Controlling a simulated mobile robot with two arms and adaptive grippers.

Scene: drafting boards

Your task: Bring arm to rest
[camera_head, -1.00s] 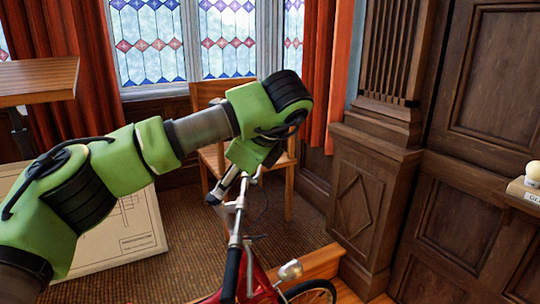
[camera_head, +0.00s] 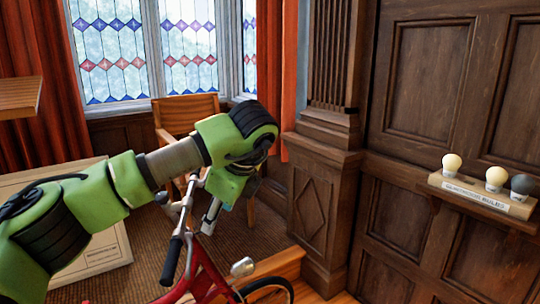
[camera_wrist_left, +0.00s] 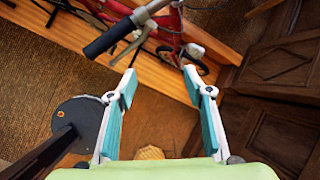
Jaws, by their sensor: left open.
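My left arm, green with black joint covers, reaches in from the left in the head view. My left gripper (camera_head: 210,216) hangs from its end, pointing down close to the handlebar of a red bicycle (camera_head: 205,270); whether they touch is unclear there. In the left wrist view the two teal-and-white fingers of my left gripper (camera_wrist_left: 161,80) are spread apart with nothing between them. The bicycle (camera_wrist_left: 178,28) lies beyond the fingertips in that view, its black handlebar grip above them. My right gripper does not show.
A wooden chair (camera_head: 184,112) stands behind the arm by the windows. A drawing board (camera_head: 105,252) leans at the left, below a wooden tabletop (camera_head: 18,98). A panelled wall holds a shelf (camera_head: 475,196) with bulbs at the right. A dark round base (camera_wrist_left: 78,122) is beside the left finger.

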